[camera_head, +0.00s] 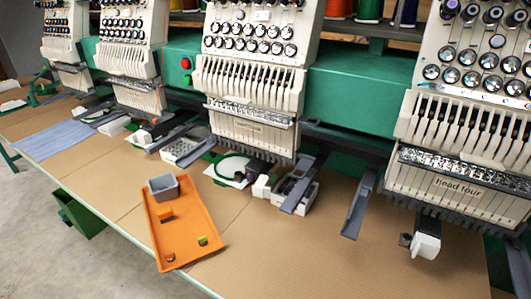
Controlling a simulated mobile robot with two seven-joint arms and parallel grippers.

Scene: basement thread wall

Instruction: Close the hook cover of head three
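Head three (253,85) of the embroidery machine stands in the middle of the view, with a small label too blurred to read. Under its front edge, a small white block (262,187) sits by the hook area; it looks like the hook cover. I cannot tell for certain whether it is open or shut. A dark cable and a white sheet (233,169) lie just left of it. To its right is a white open box (299,197) with dark contents, partly hidden by a grey bracket arm (299,186). Neither of my grippers is in view.
An orange tray (188,232) with a grey bin (163,187) and small blocks lies at the table's front edge. Head four (463,190) stands right, with a white piece (426,240) below. Grey brackets (359,205) jut out. Brown table (325,250) is clear at front centre.

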